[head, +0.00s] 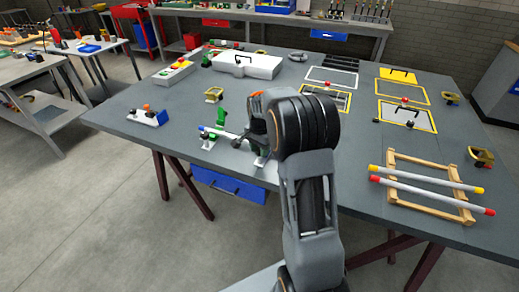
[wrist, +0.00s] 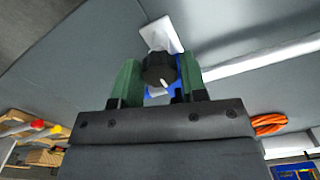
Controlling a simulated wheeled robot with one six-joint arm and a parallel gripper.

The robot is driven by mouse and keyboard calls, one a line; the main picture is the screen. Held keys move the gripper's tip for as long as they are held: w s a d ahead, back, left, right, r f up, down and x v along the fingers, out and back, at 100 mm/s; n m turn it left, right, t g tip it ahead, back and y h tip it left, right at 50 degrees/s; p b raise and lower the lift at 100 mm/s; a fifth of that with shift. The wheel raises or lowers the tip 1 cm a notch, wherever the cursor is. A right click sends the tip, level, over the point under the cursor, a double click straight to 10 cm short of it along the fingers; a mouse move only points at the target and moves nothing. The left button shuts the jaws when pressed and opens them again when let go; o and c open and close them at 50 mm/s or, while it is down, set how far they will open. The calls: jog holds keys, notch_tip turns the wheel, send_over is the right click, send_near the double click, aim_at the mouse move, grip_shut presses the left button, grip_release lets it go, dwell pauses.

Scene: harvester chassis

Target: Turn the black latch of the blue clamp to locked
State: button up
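In the wrist view, a round black knob-like latch (wrist: 158,69) with a white mark sits between the two green fingers of my gripper (wrist: 160,82). Blue parts of the clamp (wrist: 178,62) show behind the latch, beside a white plate (wrist: 161,34). The fingers stand apart, one on each side of the latch, with a narrow gap at each side. Whether either touches it I cannot tell. In the head view my gripper (head: 262,150) is low over the table's near edge, and my arm hides most of the clamp.
A pale rod (head: 224,133) lies left of my gripper, near a green fixture (head: 215,119). A blue block with orange and black parts (head: 149,116) stands further left. A wooden rack with two rods (head: 430,186) is at right. A white case (head: 246,64) stands behind.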

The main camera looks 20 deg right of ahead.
jog(key=shift+o, duration=0.6)
notch_tip(320, 180, up, 14)
jog(key=shift+f, duration=0.1)
dwell(0.6)
